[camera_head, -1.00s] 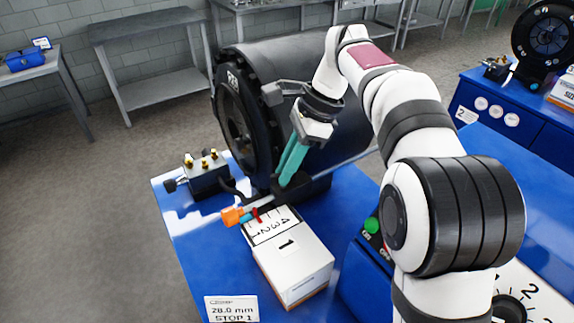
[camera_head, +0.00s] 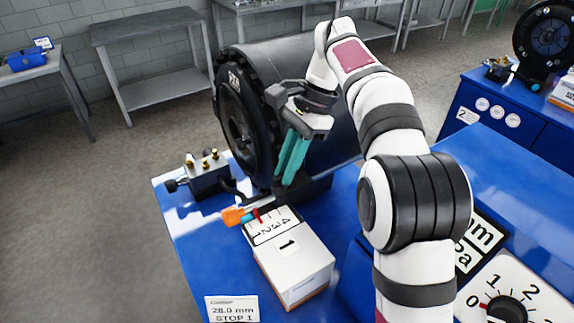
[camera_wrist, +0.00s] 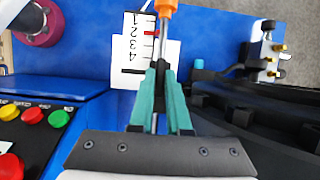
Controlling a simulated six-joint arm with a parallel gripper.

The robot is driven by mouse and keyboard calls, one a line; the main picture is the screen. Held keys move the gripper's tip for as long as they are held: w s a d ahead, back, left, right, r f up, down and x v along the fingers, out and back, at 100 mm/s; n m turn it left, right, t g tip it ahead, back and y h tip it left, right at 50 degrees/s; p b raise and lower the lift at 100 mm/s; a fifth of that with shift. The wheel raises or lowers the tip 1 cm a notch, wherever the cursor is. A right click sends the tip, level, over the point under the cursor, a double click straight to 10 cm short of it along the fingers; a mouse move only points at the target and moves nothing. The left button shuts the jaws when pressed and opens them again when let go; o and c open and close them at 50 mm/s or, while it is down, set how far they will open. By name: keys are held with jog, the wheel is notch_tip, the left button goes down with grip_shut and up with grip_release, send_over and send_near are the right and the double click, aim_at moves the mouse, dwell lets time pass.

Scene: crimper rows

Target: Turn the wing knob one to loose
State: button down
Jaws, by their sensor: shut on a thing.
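My gripper (camera_head: 288,180) points down with two teal fingers at the black base beside the big black crimper drum (camera_head: 235,125). It also shows in the wrist view (camera_wrist: 160,75). Its fingers are closed on a small part at the metal rod, which I take to be wing knob one; the fingers hide it, so its angle cannot be read. The rod (camera_wrist: 163,40) runs from between the fingertips to an orange end piece (camera_head: 233,216). A numbered scale (camera_head: 270,225) with a red pointer (camera_head: 258,216) lies beside the rod.
A white box (camera_head: 290,270) stands in front of the fingers. A block with brass fittings (camera_head: 207,178) is at the left on the blue table (camera_head: 185,235). A control panel with coloured buttons (camera_wrist: 38,118) is close by. A sign (camera_head: 232,309) stands at the front.

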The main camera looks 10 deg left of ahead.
jog(key=c, duration=0.9)
grip_release()
